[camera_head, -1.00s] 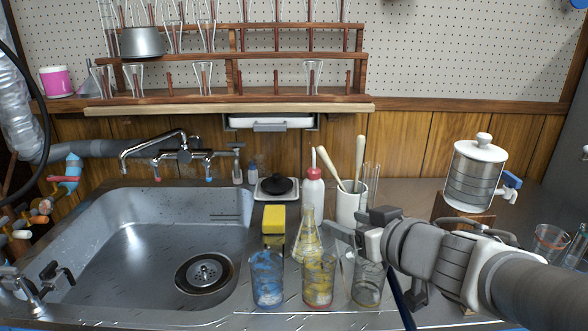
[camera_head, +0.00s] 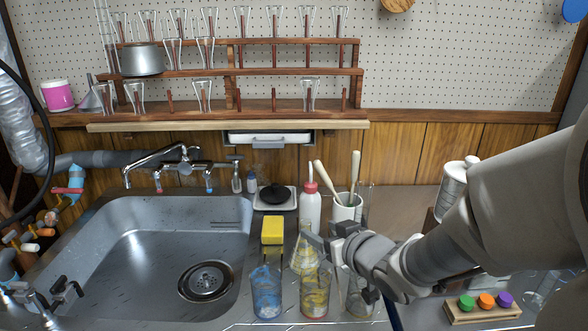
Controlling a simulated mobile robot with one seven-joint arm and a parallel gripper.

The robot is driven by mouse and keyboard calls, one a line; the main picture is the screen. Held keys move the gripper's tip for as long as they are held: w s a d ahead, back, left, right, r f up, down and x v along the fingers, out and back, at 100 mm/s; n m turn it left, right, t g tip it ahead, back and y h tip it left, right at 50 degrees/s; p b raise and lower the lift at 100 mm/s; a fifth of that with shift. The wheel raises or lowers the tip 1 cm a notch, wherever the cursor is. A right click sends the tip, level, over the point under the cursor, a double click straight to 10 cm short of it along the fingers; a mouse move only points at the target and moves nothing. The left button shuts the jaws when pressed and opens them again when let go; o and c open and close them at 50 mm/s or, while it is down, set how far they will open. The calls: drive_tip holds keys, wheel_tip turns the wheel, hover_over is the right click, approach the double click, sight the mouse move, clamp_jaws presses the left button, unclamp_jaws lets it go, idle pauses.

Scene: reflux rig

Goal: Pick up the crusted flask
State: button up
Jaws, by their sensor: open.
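The crusted flask (camera_head: 304,262) is a conical glass flask with yellowish crust, standing upright on the counter right of the sink. Its neck is partly hidden by my gripper (camera_head: 322,241), which reaches in from the right. My gripper is open, with its fingers beside the upper part of the flask. I cannot tell whether they touch the glass or surround the neck.
In front stand a blue-stained beaker (camera_head: 267,296), a yellow-stained beaker (camera_head: 315,294) and a greyish beaker (camera_head: 360,300). A yellow sponge (camera_head: 272,230), a red-capped wash bottle (camera_head: 311,210) and a white pestle cup (camera_head: 346,208) stand close by. The sink (camera_head: 120,255) lies left.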

sight(308, 225)
drive_tip(key=w+p, duration=0.1)
drive_tip(key=p, duration=0.3)
drive_tip(key=shift+a+p, duration=0.3)
drive_tip(key=shift+p, duration=0.05)
drive_tip(key=p, duration=0.2)
drive_tip(key=shift+w+f+p, duration=0.2)
drive_tip(key=shift+p, duration=0.15)
drive_tip(key=shift+w+a+f+b, duration=0.25)
drive_tip(key=shift+w+f+b, duration=0.05)
drive_tip(key=shift+w+f, duration=0.45)
drive_tip(key=shift+b+x, duration=0.55)
drive_tip(key=shift+x, duration=2.35)
drive_tip(key=shift+d+f, duration=0.1)
drive_tip(key=shift+f, duration=0.05)
drive_tip(key=shift+c, duration=0.3)
clamp_jaws()
